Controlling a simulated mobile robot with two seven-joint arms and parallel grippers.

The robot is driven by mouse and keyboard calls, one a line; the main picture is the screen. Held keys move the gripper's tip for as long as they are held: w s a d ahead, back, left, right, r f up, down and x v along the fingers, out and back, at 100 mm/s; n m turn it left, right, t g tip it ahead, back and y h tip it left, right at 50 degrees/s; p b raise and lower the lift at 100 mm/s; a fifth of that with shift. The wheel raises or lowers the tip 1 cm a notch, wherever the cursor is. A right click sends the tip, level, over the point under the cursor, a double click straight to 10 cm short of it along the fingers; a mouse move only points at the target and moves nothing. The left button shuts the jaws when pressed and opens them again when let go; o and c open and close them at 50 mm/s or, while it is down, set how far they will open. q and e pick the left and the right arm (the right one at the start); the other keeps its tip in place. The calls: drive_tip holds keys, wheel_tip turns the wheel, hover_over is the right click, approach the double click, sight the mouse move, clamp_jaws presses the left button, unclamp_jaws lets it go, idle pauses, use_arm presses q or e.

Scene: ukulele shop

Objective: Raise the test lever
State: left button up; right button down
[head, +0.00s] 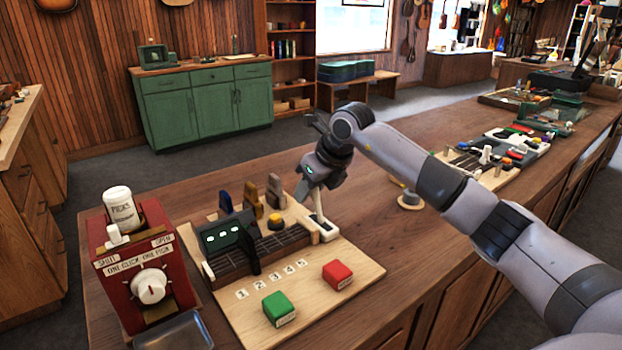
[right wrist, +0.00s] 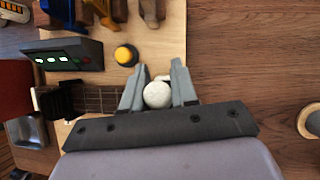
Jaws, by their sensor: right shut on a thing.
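The test lever (head: 321,220) is a white lever with a pale base, at the right end of the fretted neck on the wooden test board (head: 340,275). It stands roughly upright, leaning a little to the left at its top. My right gripper (head: 308,190) is at its top end. In the right wrist view, the lever's round white knob (right wrist: 157,95) sits between the two grey fingers of my right gripper (right wrist: 158,82), which are shut on it. The lever's shaft is hidden below the knob there. My left gripper is not in view.
The board carries a green button (head: 278,308), a red button (head: 338,274), a yellow button (head: 275,221) and a dark panel with green lights (head: 228,235). A red pick dispenser (head: 145,270) stands at left.

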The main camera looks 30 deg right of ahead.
drive_tip(key=shift+w+f, duration=0.1)
drive_tip(key=shift+w, duration=0.05)
idle(0.4)
drive_tip(key=c, duration=1)
unclamp_jaws()
drive_tip(key=shift+g, duration=0.3)
drive_tip(key=shift+o, duration=0.2)
drive_tip(key=b+v, duration=0.1)
drive_tip(key=v, duration=0.6)
